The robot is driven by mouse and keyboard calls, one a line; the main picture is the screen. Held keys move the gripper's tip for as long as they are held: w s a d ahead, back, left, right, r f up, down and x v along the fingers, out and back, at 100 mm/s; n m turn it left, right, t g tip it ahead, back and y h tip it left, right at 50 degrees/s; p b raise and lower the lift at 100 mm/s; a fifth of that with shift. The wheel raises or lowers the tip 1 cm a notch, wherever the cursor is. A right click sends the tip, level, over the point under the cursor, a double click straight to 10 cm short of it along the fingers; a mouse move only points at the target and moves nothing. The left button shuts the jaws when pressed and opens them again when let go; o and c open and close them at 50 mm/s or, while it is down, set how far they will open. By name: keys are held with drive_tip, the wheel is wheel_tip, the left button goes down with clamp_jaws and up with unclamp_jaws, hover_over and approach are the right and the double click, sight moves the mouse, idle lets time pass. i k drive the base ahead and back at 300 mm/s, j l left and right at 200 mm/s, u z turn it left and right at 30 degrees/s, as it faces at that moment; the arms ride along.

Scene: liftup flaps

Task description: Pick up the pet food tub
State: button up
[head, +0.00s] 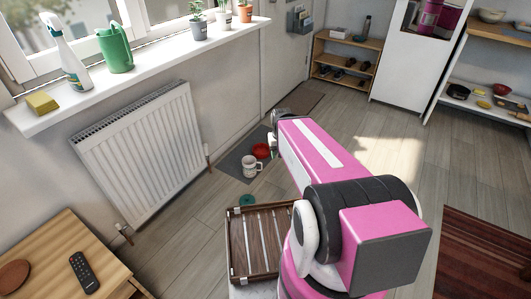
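A small white tub with a handle-like loop (250,167) stands on a grey mat (232,164) on the floor by the wall; it may be the pet food tub, but its label is too small to read. A red bowl (261,150) sits just behind it on the mat. My pink arm reaches forward over the floor, right of the mat. My gripper (272,142) seems to show only as a small part at the arm's far end, beside the red bowl. Its fingers are mostly hidden by the arm, and I cannot see whether it touches anything.
A radiator (143,150) and windowsill (150,70) line the left wall. A wooden table (50,255) is front left.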

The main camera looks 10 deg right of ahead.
sight(253, 167)
drive_tip(key=k+j+z, duration=0.5)
drive_tip(key=z, duration=0.25)
drive_tip(key=k, duration=0.1)
